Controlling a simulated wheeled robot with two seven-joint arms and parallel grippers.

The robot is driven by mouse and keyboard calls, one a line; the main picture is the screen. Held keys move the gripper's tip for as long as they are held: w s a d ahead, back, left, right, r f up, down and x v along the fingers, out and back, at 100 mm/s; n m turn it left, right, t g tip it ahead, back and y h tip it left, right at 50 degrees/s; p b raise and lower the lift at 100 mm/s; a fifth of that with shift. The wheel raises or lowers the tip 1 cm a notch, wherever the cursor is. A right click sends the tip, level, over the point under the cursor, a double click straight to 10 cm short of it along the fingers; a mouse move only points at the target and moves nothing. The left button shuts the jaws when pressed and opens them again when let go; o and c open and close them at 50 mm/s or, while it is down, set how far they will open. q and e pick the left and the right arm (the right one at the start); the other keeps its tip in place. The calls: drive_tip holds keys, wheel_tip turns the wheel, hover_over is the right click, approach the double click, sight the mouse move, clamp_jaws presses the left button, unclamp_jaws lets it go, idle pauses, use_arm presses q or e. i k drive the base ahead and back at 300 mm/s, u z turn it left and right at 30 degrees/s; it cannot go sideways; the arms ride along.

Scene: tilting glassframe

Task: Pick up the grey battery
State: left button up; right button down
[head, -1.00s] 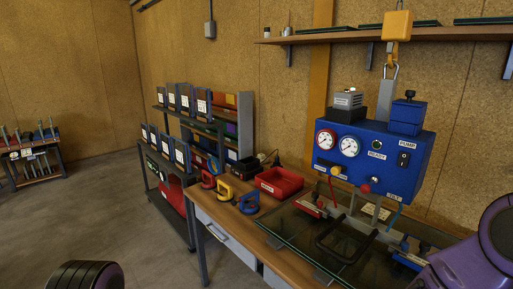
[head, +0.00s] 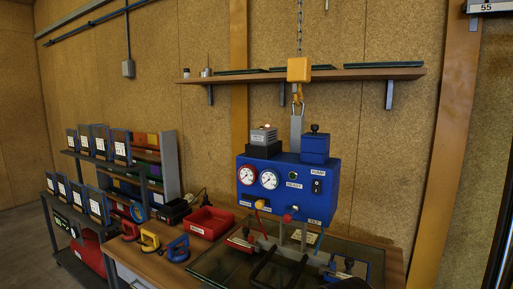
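A small grey block (head: 263,136) with a lit spot on top looks like the grey battery. It sits on a black base (head: 260,151) on the top left of the blue pump unit (head: 328,192). A blue block (head: 315,147) with a black knob stands on the top right of the same unit. The unit hangs by a grey bar and hook (head: 297,103) from a chain with a yellow block (head: 298,70). Neither of my grippers shows in the head view.
A glass pane (head: 215,268) lies on the workbench (head: 155,266) below the unit. A red bin (head: 208,223) and several suction handles (head: 178,248) are to its left. A shelf (head: 360,74) runs along the wall behind. A rack (head: 168,165) stands further left.

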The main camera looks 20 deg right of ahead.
sight(267, 136)
drive_tip(key=u, duration=1.35)
drive_tip(key=i, duration=1.7)
drive_tip(key=z, duration=2.95)
